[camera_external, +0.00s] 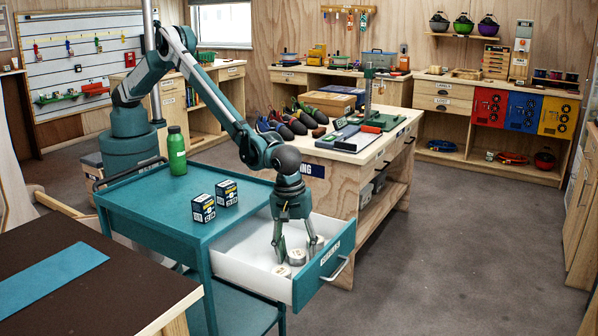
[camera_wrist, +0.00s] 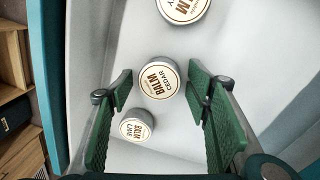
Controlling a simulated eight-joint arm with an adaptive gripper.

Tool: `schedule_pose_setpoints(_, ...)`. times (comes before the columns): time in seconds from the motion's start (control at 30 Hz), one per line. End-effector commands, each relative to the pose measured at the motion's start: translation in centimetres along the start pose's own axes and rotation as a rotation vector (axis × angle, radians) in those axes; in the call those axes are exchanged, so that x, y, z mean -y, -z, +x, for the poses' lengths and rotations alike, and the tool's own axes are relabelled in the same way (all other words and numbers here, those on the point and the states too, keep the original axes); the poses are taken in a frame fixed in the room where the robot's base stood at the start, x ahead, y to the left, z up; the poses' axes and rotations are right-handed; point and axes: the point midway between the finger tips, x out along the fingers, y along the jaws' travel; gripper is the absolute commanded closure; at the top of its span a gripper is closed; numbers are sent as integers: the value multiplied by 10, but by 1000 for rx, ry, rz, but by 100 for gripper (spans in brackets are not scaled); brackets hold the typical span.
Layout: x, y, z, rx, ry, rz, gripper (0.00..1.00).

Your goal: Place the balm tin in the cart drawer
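The cart drawer (camera_external: 258,247) is pulled open, with a white inside and a teal front. Three round balm tins with cream lids lie in it. In the wrist view, the tin marked cedar (camera_wrist: 158,78) is in the middle, the tin marked lime (camera_wrist: 136,128) is below it, and a third tin (camera_wrist: 183,8) is cut off by the top edge. My gripper (camera_external: 298,253) points down into the drawer. In the wrist view its green-padded fingers (camera_wrist: 160,87) are open on either side of the cedar tin, with gaps showing between pads and tin.
The teal cart top (camera_external: 180,207) holds a green bottle (camera_external: 177,150) and two dark boxes (camera_external: 203,207) (camera_external: 226,193). A wooden bench (camera_external: 345,160) with shoes stands behind the drawer. A dark table (camera_external: 90,290) is at front left. Floor to the right is clear.

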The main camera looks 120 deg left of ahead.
Motion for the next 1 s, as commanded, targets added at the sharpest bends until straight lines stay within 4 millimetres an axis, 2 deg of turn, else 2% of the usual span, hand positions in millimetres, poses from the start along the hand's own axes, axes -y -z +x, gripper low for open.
schedule_pose_setpoints(0.33, 0, 0, -1, 0, 0, 0, 52)
schedule_pose_setpoints(0.53, 0, 0, -11, 0, 0, 0, 52)
schedule_pose_setpoints(0.67, 0, 0, -25, 0, 0, 0, 52)
schedule_pose_setpoints(1.0, 0, 0, -80, 0, 0, 0, 52)
